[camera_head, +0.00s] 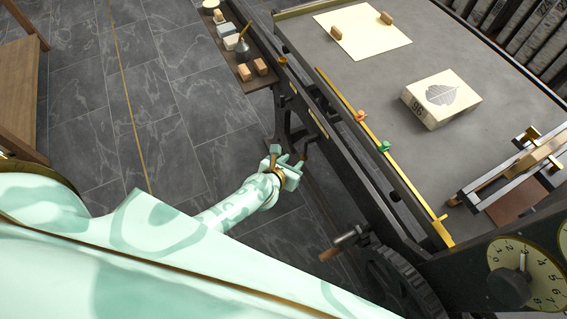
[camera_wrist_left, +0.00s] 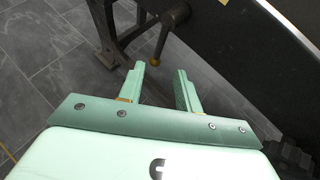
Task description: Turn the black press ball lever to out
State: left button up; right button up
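The black press ball lever (camera_wrist_left: 163,38) hangs from a dark pivot on the press side in the left wrist view, with a brass ball (camera_wrist_left: 155,62) at its lower end. My left gripper (camera_wrist_left: 160,78) is open, its two pale green fingers apart with nothing between them. The ball appears just beyond the fingertips, nearer the left finger; I cannot tell whether they touch. In the head view my left gripper (camera_head: 292,163) is beside the press frame, and the lever is small and partly hidden there. My right gripper is not in view.
The press bed (camera_head: 390,75) carries a leaf-printed block (camera_head: 441,98) and a paper sheet (camera_head: 362,32). A wooden-handled crank (camera_head: 345,241) and a gear wheel (camera_head: 400,285) are at the press's near side. A side shelf (camera_head: 244,60) holds small blocks. Tiled floor is open to the left.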

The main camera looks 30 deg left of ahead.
pick_arm(q)
jog(key=p+v, duration=0.1)
jog(key=v, duration=0.3)
jog(key=shift+s, duration=0.1)
dwell(0.4)
jog(key=s+a+f+m+g+h, duration=0.1)
jog(key=s+f+m+g, duration=0.1)
jog(key=s+f+m, duration=0.9)
jog(key=s+f+m+g, duration=0.2)
jog(key=s+f+m, duration=0.15)
jog(key=m, duration=1.25)
jog(key=s+a+f+m+g, duration=0.2)
jog(key=s+m, duration=0.2)
jog(key=s, duration=0.6)
jog(key=s+a+f+m+g+y, duration=0.1)
jog(key=s+m, duration=0.3)
jog(key=s, duration=0.6)
jog(key=s+a+f+m+g+y, duration=0.1)
jog(key=s+a+f+m+g, duration=0.2)
jog(key=s, duration=0.7)
jog(key=shift+a+f+m+g, duration=0.25)
jog(key=shift+m+g, duration=0.15)
jog(key=shift+m, duration=0.1)
